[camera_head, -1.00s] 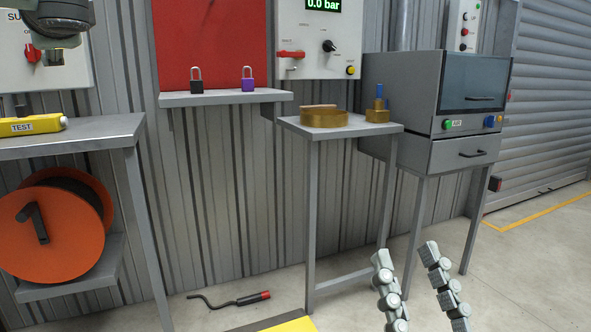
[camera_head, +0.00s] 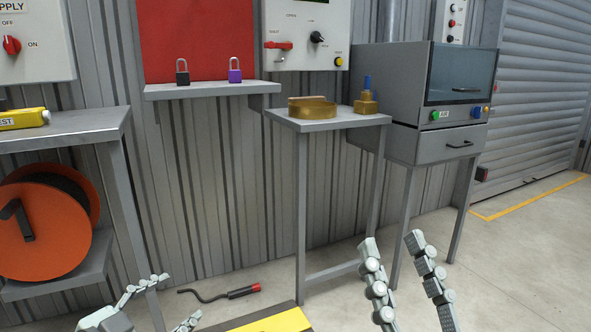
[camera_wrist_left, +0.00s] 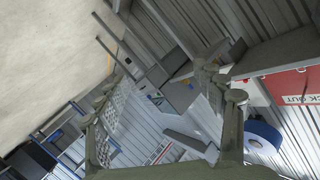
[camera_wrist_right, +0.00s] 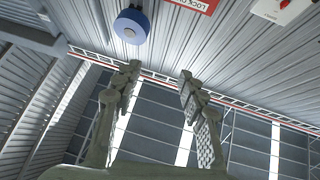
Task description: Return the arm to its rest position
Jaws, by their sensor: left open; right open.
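My left gripper (camera_head: 165,300) is low in the head view, at the bottom left, in front of the left bench's leg. Its fingers are apart and nothing is between them; they also show apart in the left wrist view (camera_wrist_left: 160,90). My right gripper (camera_head: 392,245) points up at the bottom right of the head view, in front of the small brass-topped table. Its fingers are spread and empty, as the right wrist view (camera_wrist_right: 158,80) also shows. Both grippers are clear of the furniture, as far as I can see.
A grey bench (camera_head: 90,127) with a yellow tester (camera_head: 22,119) stands left, above an orange reel (camera_head: 35,240). A shelf (camera_head: 212,90) holds black (camera_head: 182,77) and purple (camera_head: 235,75) padlocks. A small table (camera_head: 325,124) bears brass parts (camera_head: 312,108).

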